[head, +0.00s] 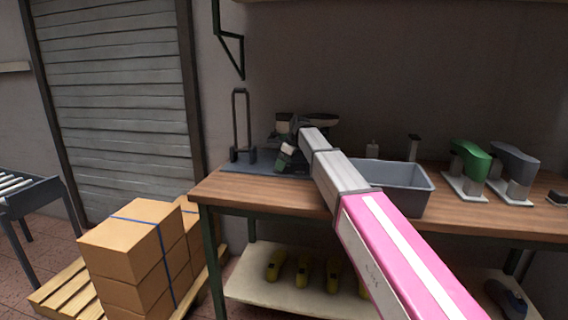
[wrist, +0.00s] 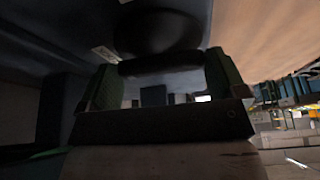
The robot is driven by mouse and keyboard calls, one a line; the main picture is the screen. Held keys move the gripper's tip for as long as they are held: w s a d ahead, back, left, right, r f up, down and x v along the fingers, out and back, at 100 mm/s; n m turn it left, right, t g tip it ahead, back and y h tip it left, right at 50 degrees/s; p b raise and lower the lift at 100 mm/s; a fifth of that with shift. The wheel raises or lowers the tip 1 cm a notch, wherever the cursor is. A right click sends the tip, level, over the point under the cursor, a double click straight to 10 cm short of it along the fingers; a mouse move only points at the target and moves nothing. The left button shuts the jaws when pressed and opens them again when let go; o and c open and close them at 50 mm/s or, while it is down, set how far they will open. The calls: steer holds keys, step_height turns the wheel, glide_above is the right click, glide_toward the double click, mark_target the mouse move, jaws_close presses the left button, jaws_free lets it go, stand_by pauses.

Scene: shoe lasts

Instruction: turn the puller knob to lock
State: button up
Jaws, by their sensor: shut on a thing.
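The puller stands on a blue-grey base plate (head: 232,167) at the left end of the wooden bench. My arm reaches across the bench, and my gripper (head: 286,156) is at the puller's dark parts. In the wrist view, a dark rounded knob (wrist: 160,62) sits between the green-padded fingers of my gripper (wrist: 163,72), which is shut on it. A larger dark round part (wrist: 158,30) shows just beyond. The picture there is dark, so the knob's turn angle and any lock mark cannot be told. In the head view my gripper and arm hide the knob.
A tall dark upright frame (head: 241,120) stands left of my gripper. A grey bin (head: 405,190) lies right of my arm. A green device (head: 470,160) and a grey one (head: 515,165) stand farther right. Cardboard boxes (head: 125,245) are stacked on a pallet at left.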

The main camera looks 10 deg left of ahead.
steer(key=shift+n+g, duration=0.3)
steer(key=shift+n, duration=0.4)
steer(key=o, duration=0.6)
steer(key=shift+r, duration=0.1)
steer(key=v, duration=1)
steer(key=shift+w+d+r, duration=0.1)
steer(key=shift+d+r, duration=0.15)
